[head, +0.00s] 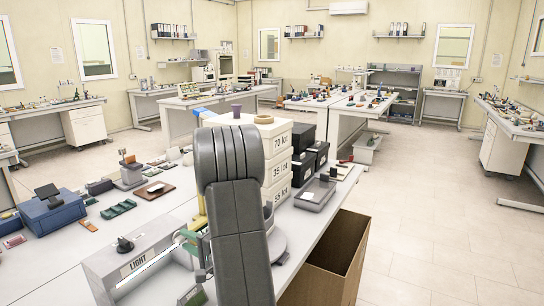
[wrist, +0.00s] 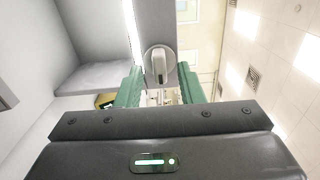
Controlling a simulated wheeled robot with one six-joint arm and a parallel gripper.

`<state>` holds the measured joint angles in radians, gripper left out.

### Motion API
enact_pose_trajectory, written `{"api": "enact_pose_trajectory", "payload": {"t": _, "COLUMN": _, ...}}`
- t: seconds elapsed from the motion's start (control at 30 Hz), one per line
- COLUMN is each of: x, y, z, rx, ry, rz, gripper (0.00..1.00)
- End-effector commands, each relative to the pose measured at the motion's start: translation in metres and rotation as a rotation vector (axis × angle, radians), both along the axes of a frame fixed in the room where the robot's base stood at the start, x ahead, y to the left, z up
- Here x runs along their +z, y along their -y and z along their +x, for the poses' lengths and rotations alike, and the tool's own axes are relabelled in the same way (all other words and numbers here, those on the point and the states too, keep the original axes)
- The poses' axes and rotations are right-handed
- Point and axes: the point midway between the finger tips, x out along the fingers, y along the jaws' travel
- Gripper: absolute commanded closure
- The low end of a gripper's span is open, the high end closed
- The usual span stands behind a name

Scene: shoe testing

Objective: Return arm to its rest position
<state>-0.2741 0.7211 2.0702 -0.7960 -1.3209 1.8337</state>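My grey arm (head: 236,200) rises in the middle of the head view, bent over the near workbench, and hides part of it. My gripper (wrist: 162,97) shows in the wrist view with its two green fingers apart and nothing clearly held between them. A grey panel with a pale oval fitting (wrist: 158,65) shows behind the gap. In the head view the gripper is mostly hidden behind the arm; green parts show beside the box marked LIGHT (head: 133,270), which has a lit strip. I cannot tell whether the gripper touches this box.
White boxes (head: 278,172) marked with lot numbers stand behind my arm, with black boxes (head: 303,138) beside them. A grey tray (head: 315,194) lies at the bench's right. A brown open bin (head: 335,262) stands on the floor. The floor (head: 440,220) at right is clear.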

Motion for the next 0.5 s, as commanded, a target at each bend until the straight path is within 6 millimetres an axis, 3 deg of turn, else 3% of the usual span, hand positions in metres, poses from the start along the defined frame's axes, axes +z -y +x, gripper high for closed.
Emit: {"api": "enact_pose_trajectory", "payload": {"t": 0.5, "x": -0.0007, "y": 0.0001, "z": 0.0004, "rx": -0.001, "ry": 0.000, "rz": 0.000, "gripper": 0.65}}
